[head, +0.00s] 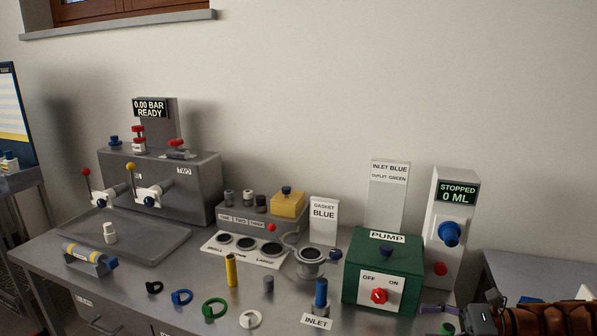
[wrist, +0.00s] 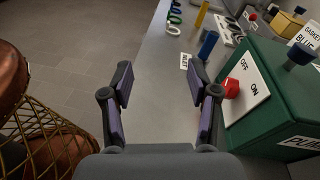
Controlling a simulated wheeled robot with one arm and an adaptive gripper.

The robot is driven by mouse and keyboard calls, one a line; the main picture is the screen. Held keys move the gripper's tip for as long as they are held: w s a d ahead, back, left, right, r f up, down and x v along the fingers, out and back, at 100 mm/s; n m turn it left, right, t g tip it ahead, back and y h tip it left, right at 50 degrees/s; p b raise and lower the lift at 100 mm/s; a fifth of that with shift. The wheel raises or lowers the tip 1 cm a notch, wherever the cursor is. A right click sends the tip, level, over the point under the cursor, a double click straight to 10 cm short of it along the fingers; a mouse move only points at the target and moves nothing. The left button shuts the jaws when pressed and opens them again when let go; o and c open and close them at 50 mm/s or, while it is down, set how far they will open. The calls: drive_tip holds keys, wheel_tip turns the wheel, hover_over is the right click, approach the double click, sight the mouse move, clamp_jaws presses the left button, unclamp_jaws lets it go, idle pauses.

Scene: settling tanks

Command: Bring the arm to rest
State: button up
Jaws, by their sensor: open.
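My gripper (wrist: 160,84) is open and empty in the wrist view, with its two dark purple-padded fingers spread apart over the bench front and the grey floor beyond. In the head view my gripper (head: 437,310) shows at the bottom right, low in front of the green pump box (head: 352,262), with its fingers partly cut off by the frame edge. In the wrist view the pump box (wrist: 270,85) stands just right of the right finger. Its red knob (wrist: 231,88) appears close beside that finger; I cannot tell whether they touch.
A blue cylinder (head: 321,292) stands behind the INLET label (head: 317,321). A yellow cylinder (head: 231,270) and coloured clamp rings (head: 214,308) are along the bench front. The display column reading STOPPED, 0 ML (head: 452,225) stands right of the pump. The floor (wrist: 75,65) left of the bench is clear.

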drive_tip(key=s+a+r+n+g+h, duration=0.2)
drive_tip(key=s+a+n+g+h, duration=0.15)
drive_tip(key=s+a+n, duration=0.4)
drive_tip(key=s+a+r+n+g+h, duration=0.3)
drive_tip(key=s+a+n+g, duration=0.15)
drive_tip(key=a, duration=0.65)
drive_tip(key=s+d+f+n+h, duration=0.1)
drive_tip(key=s+d+n+h, duration=0.1)
drive_tip(key=s, duration=0.5)
drive_tip(key=s+d+f+n+t+h, duration=0.1)
drive_tip(key=s+d+f+n+h, duration=0.1)
drive_tip(key=s+n+h, duration=0.2)
drive_tip(key=s+h, duration=0.3)
drive_tip(key=s, duration=0.1)
drive_tip(key=shift+s+d+n, duration=0.2)
drive_tip(key=shift+d+n, duration=0.05)
drive_tip(key=shift+n, duration=0.15)
drive_tip(key=shift+f, duration=0.1)
drive_tip(key=shift+c, duration=0.4)
